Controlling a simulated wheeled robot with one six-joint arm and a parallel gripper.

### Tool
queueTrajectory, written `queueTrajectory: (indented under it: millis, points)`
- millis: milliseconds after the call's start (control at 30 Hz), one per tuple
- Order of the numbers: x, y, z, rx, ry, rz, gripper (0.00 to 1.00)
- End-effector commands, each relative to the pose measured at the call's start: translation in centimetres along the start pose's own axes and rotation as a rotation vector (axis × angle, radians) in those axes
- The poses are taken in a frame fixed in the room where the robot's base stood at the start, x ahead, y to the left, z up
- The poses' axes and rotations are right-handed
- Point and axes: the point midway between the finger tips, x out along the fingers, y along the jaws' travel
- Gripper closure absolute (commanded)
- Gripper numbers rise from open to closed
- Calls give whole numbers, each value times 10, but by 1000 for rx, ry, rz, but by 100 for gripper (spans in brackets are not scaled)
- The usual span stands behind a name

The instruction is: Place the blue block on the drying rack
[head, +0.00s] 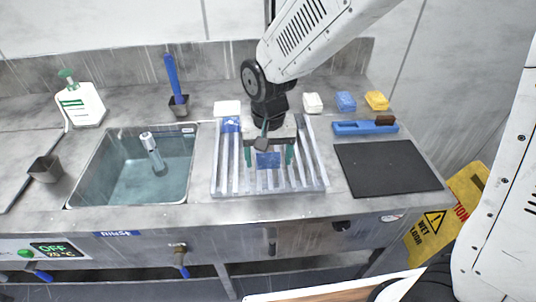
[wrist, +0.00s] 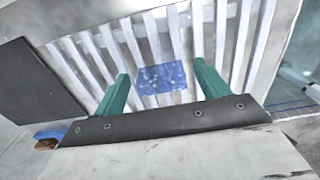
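The drying rack (head: 226,185) is a pale slatted tray between the sink and a black mat; its slats also show in the wrist view (wrist: 232,40). A blue block (head: 268,160) with light speckles appears on the slats, between my green fingers. In the wrist view the blue block (wrist: 161,78) has a visible gap to the finger on each side. My gripper (head: 269,156) points down over the rack, and its fingers (wrist: 161,72) are open around the block, not touching it. Another blue block (head: 346,102) lies at the back right.
A water-filled sink (head: 130,185) is left of the rack. The black mat (head: 385,167) is bare. White blocks (head: 312,103) (head: 227,108), a yellow block (head: 377,100) and a blue brush (head: 362,128) lie near the back. A soap bottle (head: 80,104) stands far left.

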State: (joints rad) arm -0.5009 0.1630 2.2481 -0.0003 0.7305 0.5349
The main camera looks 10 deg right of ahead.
Motion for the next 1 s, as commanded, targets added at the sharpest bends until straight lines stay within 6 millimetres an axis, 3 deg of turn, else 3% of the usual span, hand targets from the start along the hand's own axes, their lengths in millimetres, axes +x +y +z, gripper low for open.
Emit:
queueTrajectory:
  millis: [233, 700, 1000]
  points:
    - [-11, 0, -1, 0, 4, -2, 26]
    - [-104, 0, 0, 0, 4, -2, 26]
    - [-124, 0, 0, 0, 1, 0, 26]
